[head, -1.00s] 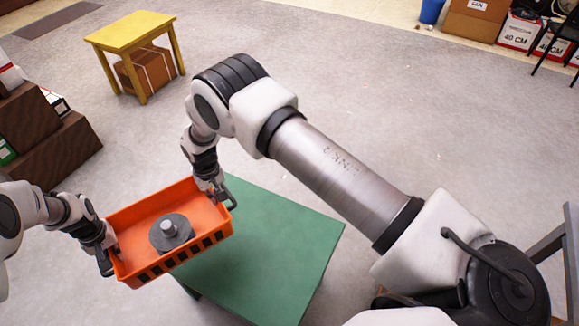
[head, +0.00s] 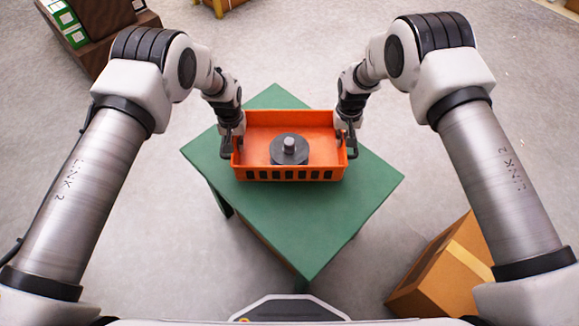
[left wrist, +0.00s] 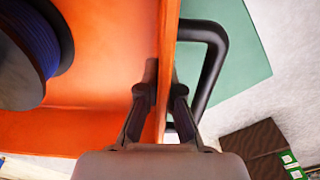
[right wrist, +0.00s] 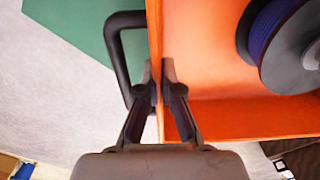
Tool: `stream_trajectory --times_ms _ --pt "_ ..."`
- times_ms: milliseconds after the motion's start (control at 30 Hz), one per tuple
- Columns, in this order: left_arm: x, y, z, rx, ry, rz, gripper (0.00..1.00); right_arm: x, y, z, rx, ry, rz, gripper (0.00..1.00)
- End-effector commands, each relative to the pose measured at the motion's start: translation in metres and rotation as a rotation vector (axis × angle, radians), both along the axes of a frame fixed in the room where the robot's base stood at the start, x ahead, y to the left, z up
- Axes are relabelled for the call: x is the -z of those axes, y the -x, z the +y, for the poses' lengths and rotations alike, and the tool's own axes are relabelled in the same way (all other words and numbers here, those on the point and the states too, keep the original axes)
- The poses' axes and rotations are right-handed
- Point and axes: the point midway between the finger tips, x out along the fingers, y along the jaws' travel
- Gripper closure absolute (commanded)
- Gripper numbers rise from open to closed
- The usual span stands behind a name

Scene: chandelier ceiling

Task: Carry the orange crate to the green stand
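The orange crate (head: 315,117) is level over the green stand (head: 290,225) in the head view. I cannot tell whether its bottom touches the stand top. A spool with a grey flange (head: 289,150) lies in the crate; its blue winding shows in the left wrist view (left wrist: 38,35) and right wrist view (right wrist: 268,25). My left gripper (head: 231,146) is shut on the crate's left end wall, with one finger on each side, by a black handle (left wrist: 215,65). My right gripper (head: 346,142) is shut on the right end wall the same way, by the other handle (right wrist: 118,60).
A cardboard box (head: 445,270) stands on the floor to the right of the stand, close to its near right side. Dark brown blocks (head: 100,25) with green and white boxes are at the back left. The floor behind the stand is clear.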

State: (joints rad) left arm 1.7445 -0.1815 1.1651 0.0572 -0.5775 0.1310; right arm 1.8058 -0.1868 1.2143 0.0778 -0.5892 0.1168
Motion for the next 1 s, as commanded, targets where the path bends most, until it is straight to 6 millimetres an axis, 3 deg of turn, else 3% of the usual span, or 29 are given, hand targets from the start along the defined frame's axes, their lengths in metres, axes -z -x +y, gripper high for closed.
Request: stream_trajectory --times_ms 367,967,1000 --pt "0.002 0.000 0.000 0.000 0.000 -0.001 1.00 0.002 -0.001 0.000 0.000 0.000 -0.001 1.00" --pt "0.052 0.000 0.000 0.000 0.000 -0.001 1.00 0.051 0.000 0.000 0.000 0.000 -0.001 1.00" --pt "0.047 0.000 0.000 0.000 0.000 -0.001 0.86 0.047 0.000 0.000 0.000 0.000 -0.001 0.86"
